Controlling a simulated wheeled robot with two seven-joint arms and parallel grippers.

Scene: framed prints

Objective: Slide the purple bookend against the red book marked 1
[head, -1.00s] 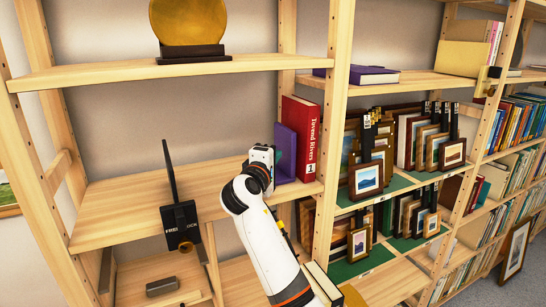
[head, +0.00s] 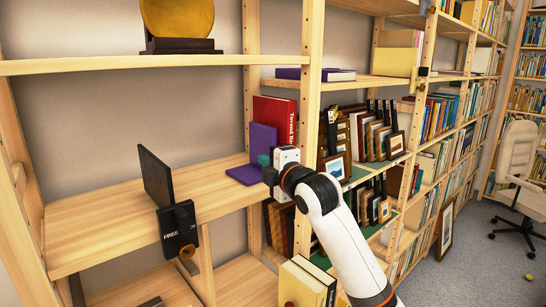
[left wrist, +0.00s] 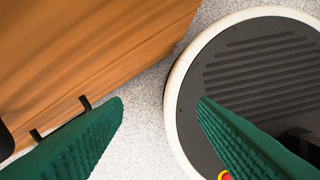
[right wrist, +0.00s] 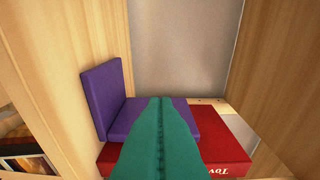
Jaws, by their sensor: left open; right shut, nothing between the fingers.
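The purple bookend (head: 263,139) stands on the middle shelf, its flat base (head: 243,175) reaching left over the wood. The red book (head: 273,110) stands upright just right of it; its lower spine is hidden by my right wrist. In the right wrist view the upright plate of the bookend lies along the red book (right wrist: 222,142); I cannot tell whether they touch. My right gripper (head: 264,160) is shut and empty, in front of the bookend, its green fingers (right wrist: 160,105) overlapping the plate in view. My left gripper (left wrist: 160,105) is open and empty, over the floor.
A black plate (head: 155,175) and a black "FREE" tag (head: 177,229) are at the shelf's left front. The shelf between plate and bookend is clear. A wooden post (head: 309,120) stands right of the book, with framed prints (head: 337,167) beyond.

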